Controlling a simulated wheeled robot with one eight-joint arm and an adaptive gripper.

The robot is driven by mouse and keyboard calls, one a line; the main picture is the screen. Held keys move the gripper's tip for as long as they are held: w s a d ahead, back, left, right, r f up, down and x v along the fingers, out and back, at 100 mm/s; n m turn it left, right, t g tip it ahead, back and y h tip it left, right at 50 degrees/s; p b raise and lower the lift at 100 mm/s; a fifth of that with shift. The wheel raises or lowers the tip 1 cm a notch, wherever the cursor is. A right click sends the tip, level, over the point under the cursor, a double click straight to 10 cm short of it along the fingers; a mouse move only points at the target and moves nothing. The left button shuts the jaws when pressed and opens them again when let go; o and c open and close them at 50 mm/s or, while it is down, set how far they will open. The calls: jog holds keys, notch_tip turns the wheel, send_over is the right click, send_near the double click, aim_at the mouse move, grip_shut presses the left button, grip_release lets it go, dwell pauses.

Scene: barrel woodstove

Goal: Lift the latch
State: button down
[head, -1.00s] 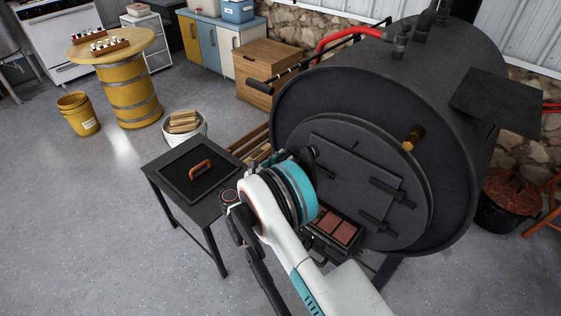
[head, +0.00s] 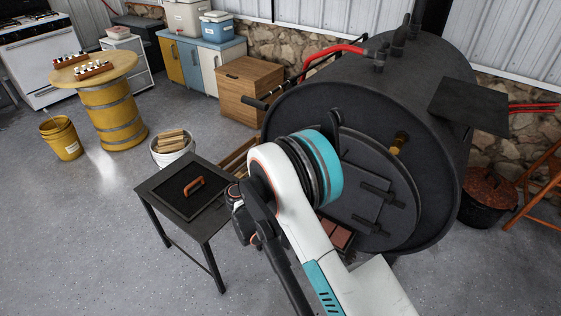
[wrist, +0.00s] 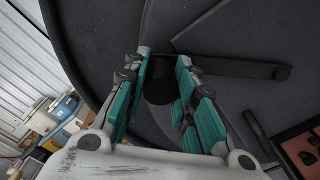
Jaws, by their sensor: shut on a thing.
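The stove door (head: 405,185) is a round dark plate on the front of the barrel. The latch (wrist: 240,68) is a dark bar lying across the door in the wrist view, running right from between my fingers. A dark upright piece (head: 334,122), apparently the latch, shows at the door's upper left in the head view. My gripper (wrist: 163,62) has its teal-padded fingers on both sides of the latch's dark round grip (wrist: 158,90) and is shut on it. In the head view my arm hides the fingers and part of the door.
A black side table (head: 182,208) with an orange handle on top stands left of my arm. A reddish-brown brick-filled tray (head: 338,234) sits below the door. A white bucket of wood (head: 172,152) stands behind the table.

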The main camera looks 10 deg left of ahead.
jog(key=shift+s+d+r+m, duration=0.3)
jog(key=shift+d+r+m, duration=0.5)
jog(key=c, duration=1.3)
grip_release()
jog(key=shift+d, duration=0.1)
jog(key=v, duration=1.2)
